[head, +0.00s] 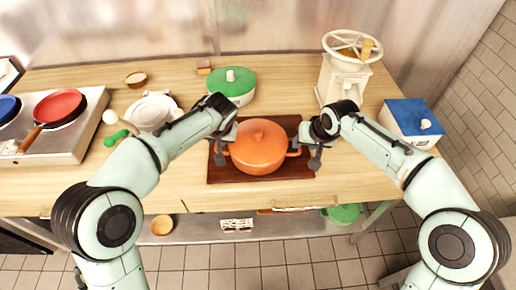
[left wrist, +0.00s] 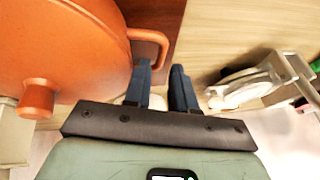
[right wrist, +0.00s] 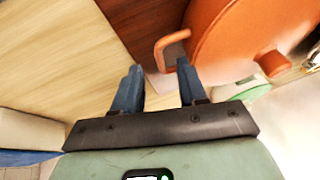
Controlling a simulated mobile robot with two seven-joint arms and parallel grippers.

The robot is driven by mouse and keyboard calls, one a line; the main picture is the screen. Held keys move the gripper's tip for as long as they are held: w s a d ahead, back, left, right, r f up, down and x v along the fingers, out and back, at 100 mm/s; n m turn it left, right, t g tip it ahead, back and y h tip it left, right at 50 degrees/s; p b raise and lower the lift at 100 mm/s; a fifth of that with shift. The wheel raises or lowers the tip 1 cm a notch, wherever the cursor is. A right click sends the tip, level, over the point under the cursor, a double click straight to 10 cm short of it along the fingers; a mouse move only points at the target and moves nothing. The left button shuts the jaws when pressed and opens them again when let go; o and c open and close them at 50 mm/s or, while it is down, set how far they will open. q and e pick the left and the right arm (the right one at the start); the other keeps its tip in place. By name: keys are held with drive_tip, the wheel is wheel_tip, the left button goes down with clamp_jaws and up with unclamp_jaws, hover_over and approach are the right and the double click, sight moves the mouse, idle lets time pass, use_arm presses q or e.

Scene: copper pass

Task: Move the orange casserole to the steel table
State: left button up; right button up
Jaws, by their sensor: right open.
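The orange casserole (head: 258,147), lid on with a round knob, sits on a dark brown board on the wooden counter. My left gripper (head: 219,146) is at its left handle. In the left wrist view (left wrist: 161,68) its fingers stand apart near the loop handle (left wrist: 160,48), with a gap between them; whether they touch it is unclear. My right gripper (head: 314,148) is open at the right handle. In the right wrist view (right wrist: 158,80) one finger overlaps the handle loop (right wrist: 168,45) and the other is outside it. No steel table is clearly identifiable.
The brown board (head: 232,177) lies under the casserole. A green-lidded pot (head: 231,84) stands behind it, a cream grinder (head: 342,80) behind right, and a blue-lidded box (head: 411,118) at right.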

sight(299, 148)
use_arm(q)
drive_tip(key=shift+x, duration=2.8)
use_arm(e)
drive_tip(key=shift+x, duration=2.75)
use_arm(q)
drive_tip(key=shift+r, duration=0.1)
clamp_jaws()
use_arm(e)
drive_tip(key=c, duration=0.5)
clamp_jaws()
use_arm(q)
drive_tip(key=shift+r, duration=0.1)
use_arm(e)
drive_tip(key=shift+r, duration=0.15)
